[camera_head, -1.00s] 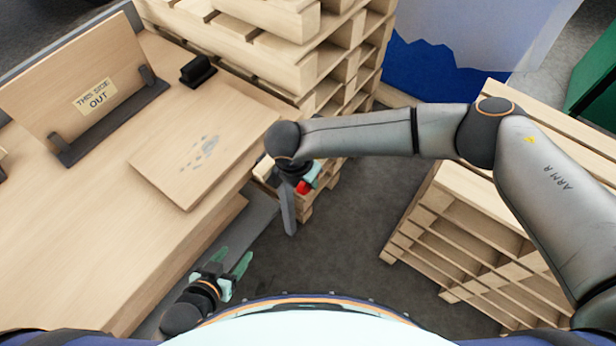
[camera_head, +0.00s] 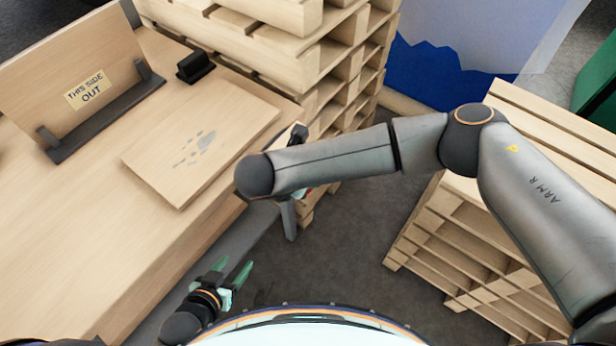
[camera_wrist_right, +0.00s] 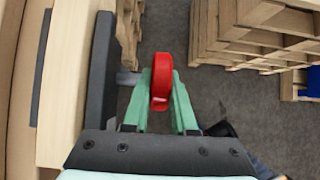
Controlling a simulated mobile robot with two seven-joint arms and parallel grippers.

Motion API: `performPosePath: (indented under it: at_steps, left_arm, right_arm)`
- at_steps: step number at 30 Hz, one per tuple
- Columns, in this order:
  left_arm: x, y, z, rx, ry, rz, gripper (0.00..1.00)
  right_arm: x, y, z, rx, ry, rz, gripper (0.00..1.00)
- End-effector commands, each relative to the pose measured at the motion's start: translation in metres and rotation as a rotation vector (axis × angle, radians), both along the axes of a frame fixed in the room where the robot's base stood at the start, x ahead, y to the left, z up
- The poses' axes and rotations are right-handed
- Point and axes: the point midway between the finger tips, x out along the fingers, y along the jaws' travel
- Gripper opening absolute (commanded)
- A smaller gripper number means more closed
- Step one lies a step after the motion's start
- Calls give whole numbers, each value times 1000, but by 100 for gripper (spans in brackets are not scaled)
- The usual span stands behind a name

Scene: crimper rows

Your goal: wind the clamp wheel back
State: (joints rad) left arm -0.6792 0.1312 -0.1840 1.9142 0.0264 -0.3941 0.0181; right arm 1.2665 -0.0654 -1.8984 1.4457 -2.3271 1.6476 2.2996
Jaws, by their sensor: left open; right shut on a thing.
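The red clamp wheel (camera_wrist_right: 160,82) is seen nearly edge-on in the right wrist view. It sits between the green fingers of my right gripper (camera_wrist_right: 162,100), which is shut on it. In the head view my right wrist and forearm cover most of the wheel and that gripper, at the front edge of the bench. My left gripper (camera_head: 233,268) is open and empty, low in the head view and apart from the bench edge.
The wooden bench (camera_head: 60,235) carries a flat board (camera_head: 215,130), a black block (camera_head: 195,67) and an upright panel marked "THIS SIDE OUT" (camera_head: 70,60). Stacked pallets (camera_head: 335,75) stand behind, more pallets (camera_head: 460,230) at right. Grey floor (camera_head: 345,240) lies between.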

Motion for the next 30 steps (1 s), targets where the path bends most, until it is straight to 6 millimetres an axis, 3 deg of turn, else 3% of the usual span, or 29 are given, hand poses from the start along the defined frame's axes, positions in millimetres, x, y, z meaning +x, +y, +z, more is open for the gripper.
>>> performPosePath:
  at_steps: [3, 4, 11, 22, 30]
  left_arm:
    - [0, 0, 0, 0, 0, 0, 61]
    - [0, 0, 0, 0, 0, 0, 61]
    - [0, 0, 0, 0, 0, 0, 61]
    - [0, 0, 0, 0, -1, 0, 61]
    - [0, 0, -5, 0, 0, 0, 61]
  right_arm:
    - [1, 0, 1, -1, -3, 0, 0]
    - [1, 0, 1, -1, -2, 1, 28]
    - [1, 0, 0, 0, 0, 0, 54]
    - [-3, 3, 6, 3, 2, 2, 55]
    - [-28, 22, 49, 3, -1, 5, 55]
